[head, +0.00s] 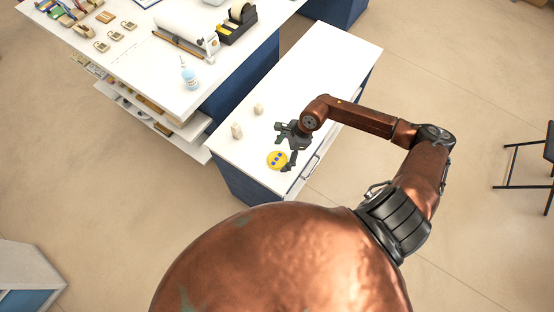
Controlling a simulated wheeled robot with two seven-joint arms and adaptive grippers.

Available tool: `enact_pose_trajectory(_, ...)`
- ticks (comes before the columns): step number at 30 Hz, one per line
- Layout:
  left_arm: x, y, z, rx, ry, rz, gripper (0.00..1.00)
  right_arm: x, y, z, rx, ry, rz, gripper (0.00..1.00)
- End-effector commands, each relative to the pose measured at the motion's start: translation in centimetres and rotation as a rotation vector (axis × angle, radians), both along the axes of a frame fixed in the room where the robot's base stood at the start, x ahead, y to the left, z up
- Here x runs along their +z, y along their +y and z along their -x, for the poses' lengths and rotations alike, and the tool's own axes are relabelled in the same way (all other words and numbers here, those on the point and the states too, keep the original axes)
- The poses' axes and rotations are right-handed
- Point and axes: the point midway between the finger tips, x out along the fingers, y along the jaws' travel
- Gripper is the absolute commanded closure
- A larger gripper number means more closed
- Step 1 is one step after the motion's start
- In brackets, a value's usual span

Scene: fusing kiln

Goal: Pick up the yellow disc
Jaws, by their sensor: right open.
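The yellow disc (277,160) lies on the white top of the low cabinet (335,62), near its front end. It carries several blue dots. My right gripper (284,153) is open, with its fingers spread beside and above the disc. One finger is by the disc's right edge and the other is beyond its far side. I cannot tell whether a finger touches the disc. My left gripper is not in view.
Two small pale blocks, one (237,131) nearer and one (258,108) farther, stand left of my right gripper. A larger white workbench (140,62) at upper left holds a bottle (189,76), a tape dispenser (238,22) and a paper roll (186,28). The cabinet's far end is clear.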

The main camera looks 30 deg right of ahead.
Motion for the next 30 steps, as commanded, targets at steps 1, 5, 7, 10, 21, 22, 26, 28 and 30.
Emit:
enact_pose_trajectory(1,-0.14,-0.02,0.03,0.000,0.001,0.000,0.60,-0.68,0.30,-0.17,-0.001,0.000,-0.002,0.20)
enact_pose_trajectory(5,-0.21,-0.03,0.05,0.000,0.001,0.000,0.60,-1.52,0.61,-0.31,0.000,0.000,-0.001,0.20)
enact_pose_trajectory(7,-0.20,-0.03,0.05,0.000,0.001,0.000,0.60,-1.62,0.62,-0.34,0.000,-0.001,0.000,0.20)
enact_pose_trajectory(10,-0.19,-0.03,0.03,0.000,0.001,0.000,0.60,-1.59,0.61,-0.34,0.000,-0.001,0.000,0.20)
enact_pose_trajectory(21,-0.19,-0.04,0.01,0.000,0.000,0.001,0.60,-1.57,0.62,-0.31,0.000,-0.001,-0.001,0.42)
enact_pose_trajectory(22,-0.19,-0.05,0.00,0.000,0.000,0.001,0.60,-1.57,0.62,-0.31,0.000,-0.001,-0.001,0.44)
enact_pose_trajectory(26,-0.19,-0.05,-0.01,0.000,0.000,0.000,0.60,-1.57,0.62,-0.31,0.000,-0.001,-0.001,0.53)
enact_pose_trajectory(28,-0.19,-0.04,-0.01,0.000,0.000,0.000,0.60,-1.57,0.62,-0.31,0.000,-0.001,-0.001,0.57)
enact_pose_trajectory(30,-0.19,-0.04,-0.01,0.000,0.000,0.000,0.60,-1.57,0.62,-0.31,0.000,-0.001,-0.001,0.62)
